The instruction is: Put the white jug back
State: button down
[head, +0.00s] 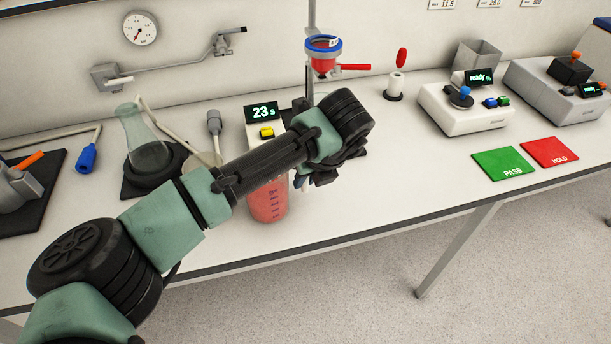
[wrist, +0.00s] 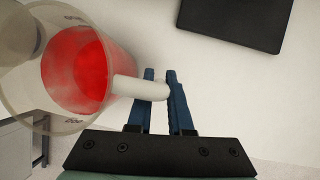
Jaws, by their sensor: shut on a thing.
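The jug (head: 268,203) is translucent and whitish, with red liquid and dark measuring marks. It is upright near the front of the bench, partly behind my arm. In the wrist view the jug (wrist: 110,55) is at the left, seen from above, with its white handle (wrist: 128,87) pointing right. My gripper (wrist: 160,78) is shut on that handle, the blue fingers on either side of it. In the head view my gripper (head: 304,182) is mostly hidden under my wrist. I cannot tell whether the jug's base touches the bench.
A timer (head: 263,113) reading 23 s stands behind my arm. Green PASS (head: 504,163) and red HOLD (head: 549,152) pads lie right. Bench (head: 410,165) between is clear.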

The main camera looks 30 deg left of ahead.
jog(key=c, duration=0.8)
grip_release()
jog(key=shift+c, duration=0.2)
